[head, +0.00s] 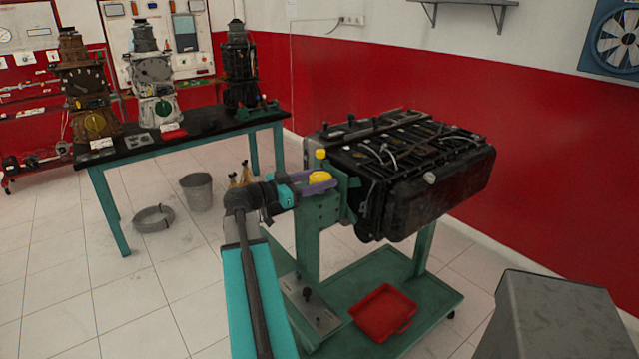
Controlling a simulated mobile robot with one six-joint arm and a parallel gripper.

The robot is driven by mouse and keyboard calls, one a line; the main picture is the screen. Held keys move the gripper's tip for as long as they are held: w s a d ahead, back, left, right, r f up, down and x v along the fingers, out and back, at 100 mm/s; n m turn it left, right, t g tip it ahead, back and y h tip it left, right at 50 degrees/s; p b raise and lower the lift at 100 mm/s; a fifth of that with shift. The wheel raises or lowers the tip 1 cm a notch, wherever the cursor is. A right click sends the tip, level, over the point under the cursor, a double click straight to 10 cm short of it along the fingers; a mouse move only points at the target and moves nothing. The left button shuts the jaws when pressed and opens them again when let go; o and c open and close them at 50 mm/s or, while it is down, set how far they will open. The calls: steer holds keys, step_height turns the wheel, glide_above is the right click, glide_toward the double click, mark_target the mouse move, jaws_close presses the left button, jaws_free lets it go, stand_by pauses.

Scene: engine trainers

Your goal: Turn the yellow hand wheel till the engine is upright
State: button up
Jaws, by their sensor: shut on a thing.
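The black engine (430,190) is held at the side of a green stand (309,235), with hoses and pipes along its upper face. It looks tilted in the picture. The yellow hand wheel (320,177) is at the top of the stand's near post, on the side away from the engine. Only part of it shows; my gripper hides the rest. My gripper (318,184), with purple fingers, reaches in from the left and is shut on the yellow hand wheel. A small yellow knob (320,154) stands up just above the fingers.
A red tray (384,312) lies on the stand's green base. A grey box-like thing (550,318) is at the lower right.

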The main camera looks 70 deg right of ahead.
steer(key=shift+f+n+t+h+b, duration=0.1)
steer(key=shift+n+t+h+b, duration=1.45)
steer(key=shift+t+b, duration=1.05)
steer(key=b, duration=0.2)
steer(key=n+t+b, duration=0.1)
steer(key=b, duration=0.2)
steer(key=shift+d+f+n+b, duration=0.1)
steer(key=shift+f+n+b, duration=0.1)
steer(key=shift+n+b, duration=0.1)
steer(key=n+t+b, duration=0.1)
steer(key=t+b, duration=0.1)
steer(key=b, duration=0.3)
steer(key=shift+h+b, duration=0.35)
